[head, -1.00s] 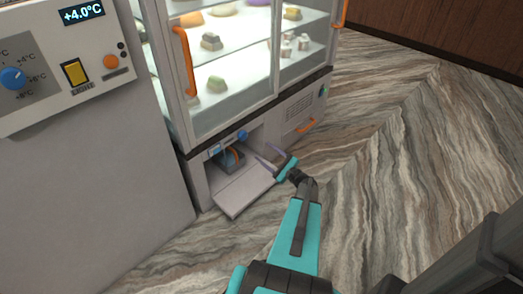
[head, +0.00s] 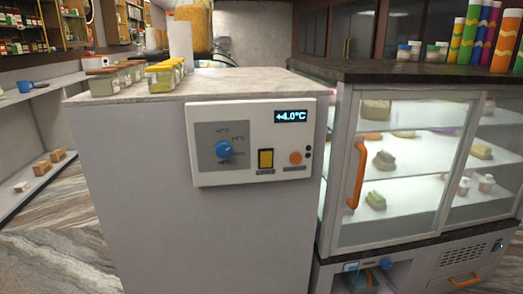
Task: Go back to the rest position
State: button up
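My gripper and arm are not in the head view now, so I cannot see whether the gripper is open or shut. The control panel (head: 232,168) is on the front of the grey counter cabinet (head: 205,235). It has a blue dial (head: 223,149), a yellow switch (head: 266,159), an orange knob (head: 296,158) and a display (head: 291,116) reading +4.0°C. The glass display case (head: 415,222) stands to the right with sweets inside and an orange door handle (head: 357,176). Below it, an opening (head: 380,283) with blue knobs is cut off by the bottom edge.
Small yellow-lidded jars (head: 160,78) stand on the countertop (head: 240,86). Shelves (head: 35,195) with small boxes and a blue cup (head: 26,87) are at the left. Colourful tubes (head: 480,38) stand on the dark top at the right. Marbled floor (head: 65,240) shows free at lower left.

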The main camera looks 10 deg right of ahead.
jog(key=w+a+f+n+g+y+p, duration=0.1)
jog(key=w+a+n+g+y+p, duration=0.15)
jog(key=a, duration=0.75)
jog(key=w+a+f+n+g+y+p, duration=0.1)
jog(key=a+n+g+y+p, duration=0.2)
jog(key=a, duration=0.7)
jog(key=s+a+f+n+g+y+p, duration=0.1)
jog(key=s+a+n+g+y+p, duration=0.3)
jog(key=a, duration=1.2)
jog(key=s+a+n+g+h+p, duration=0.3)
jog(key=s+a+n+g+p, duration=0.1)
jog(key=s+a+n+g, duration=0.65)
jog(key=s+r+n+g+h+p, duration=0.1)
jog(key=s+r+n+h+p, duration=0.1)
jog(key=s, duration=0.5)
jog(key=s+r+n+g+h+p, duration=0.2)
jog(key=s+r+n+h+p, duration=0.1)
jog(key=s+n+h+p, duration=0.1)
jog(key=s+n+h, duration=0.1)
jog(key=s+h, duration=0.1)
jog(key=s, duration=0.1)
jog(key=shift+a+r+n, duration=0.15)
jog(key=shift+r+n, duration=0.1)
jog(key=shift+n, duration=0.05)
